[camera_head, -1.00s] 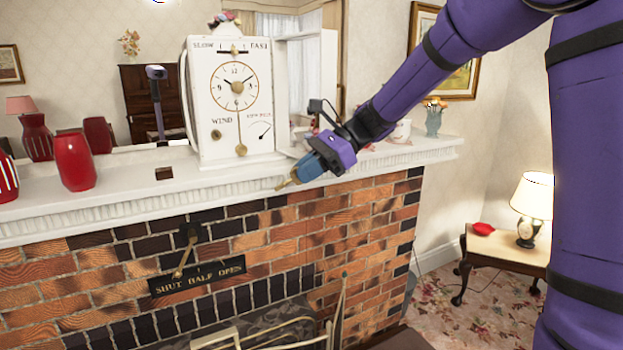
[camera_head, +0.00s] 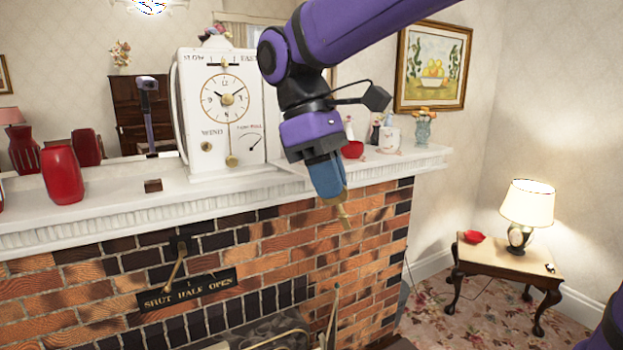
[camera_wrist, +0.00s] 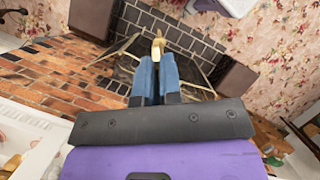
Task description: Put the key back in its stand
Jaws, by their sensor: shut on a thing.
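My gripper (camera_head: 331,185) has blue fingers, shut on the brass key (camera_head: 343,215). The key points down in front of the brick face, just off the mantel's front edge and right of the clock. In the wrist view the key (camera_wrist: 158,45) sticks out beyond the closed fingers (camera_wrist: 157,75); its gripped part is hidden. A small dark brown block (camera_head: 153,185) on the white mantel, left of the clock, looks like the key's stand. My gripper is well to the right of it and apart from it.
The tall white clock (camera_head: 213,153) stands on the mantel (camera_head: 105,208) between the block and my gripper. A red vase (camera_head: 62,175) stands left of the block. A red bowl (camera_head: 352,149) and ornaments stand on the right. A lever (camera_head: 178,262) juts from the bricks.

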